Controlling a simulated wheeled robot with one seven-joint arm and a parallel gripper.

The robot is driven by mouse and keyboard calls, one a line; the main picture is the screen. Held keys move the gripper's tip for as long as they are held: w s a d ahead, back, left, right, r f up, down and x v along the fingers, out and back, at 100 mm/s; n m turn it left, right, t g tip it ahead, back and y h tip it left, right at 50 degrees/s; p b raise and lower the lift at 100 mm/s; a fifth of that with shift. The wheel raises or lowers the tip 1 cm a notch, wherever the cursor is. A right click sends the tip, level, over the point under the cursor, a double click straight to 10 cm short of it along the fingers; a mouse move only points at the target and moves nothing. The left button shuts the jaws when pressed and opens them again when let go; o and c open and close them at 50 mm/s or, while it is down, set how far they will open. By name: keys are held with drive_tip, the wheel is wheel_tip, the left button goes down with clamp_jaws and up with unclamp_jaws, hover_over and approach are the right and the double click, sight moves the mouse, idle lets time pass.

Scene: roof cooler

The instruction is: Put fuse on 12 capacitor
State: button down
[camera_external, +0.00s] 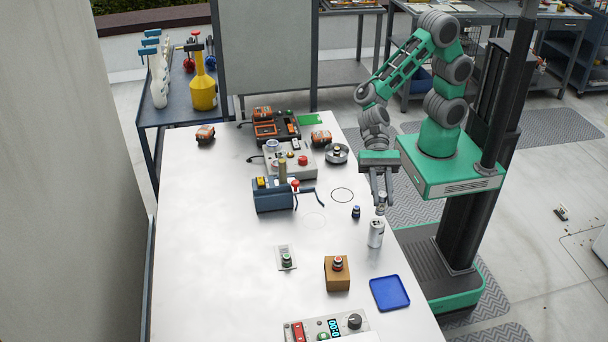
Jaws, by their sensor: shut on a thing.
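My gripper (382,197) points down near the right edge of the white table. It is shut on a small pale piece, probably the fuse (381,208), which is mostly hidden by the fingers. Just below it in the picture stands an upright silver can, probably the capacitor (376,235), with dark marking too small to read. The held piece is over or right at the top of this can; I cannot tell whether they touch.
A small dark blue-capped item (356,212) stands left of the can. A blue tray (390,293) and a brown block with a red button (337,275) are nearer the front. A blue vise-like device (272,196) and grey control box (291,160) stand farther back.

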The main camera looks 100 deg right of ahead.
sight(379, 214)
drive_tip(key=shift+f, duration=1.75)
drive_tip(key=c, duration=1.2)
unclamp_jaws()
drive_tip(key=shift+c, duration=0.2)
